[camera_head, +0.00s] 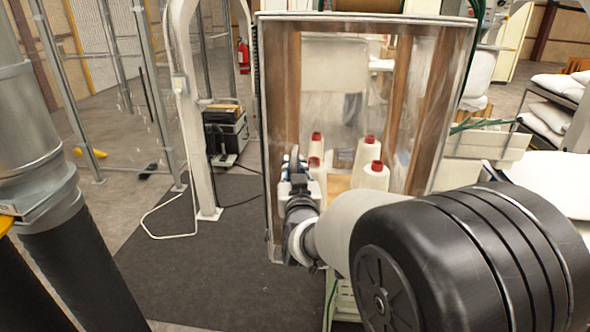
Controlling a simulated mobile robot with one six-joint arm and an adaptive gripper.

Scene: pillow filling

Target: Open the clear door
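The clear door (345,55) is a large transparent panel in a thin pale frame, upright in the middle of the view. Wooden posts and white thread cones show through it. I cannot tell whether it is fully shut or slightly ajar. My gripper (294,160) is at the lower left part of the door, close to its left edge. Whether it touches the door or a handle is unclear. The fingers are small and seen from behind, so their opening is not clear. No handle can be made out. My arm hides the door's lower right part.
Several white cones with red tops, one a thread cone (370,165), stand behind the panel. A white post (190,110) and black box (225,132) stand left. A white cable (165,225) lies on the dark mat (210,275). Pillows (550,115) are on a rack right.

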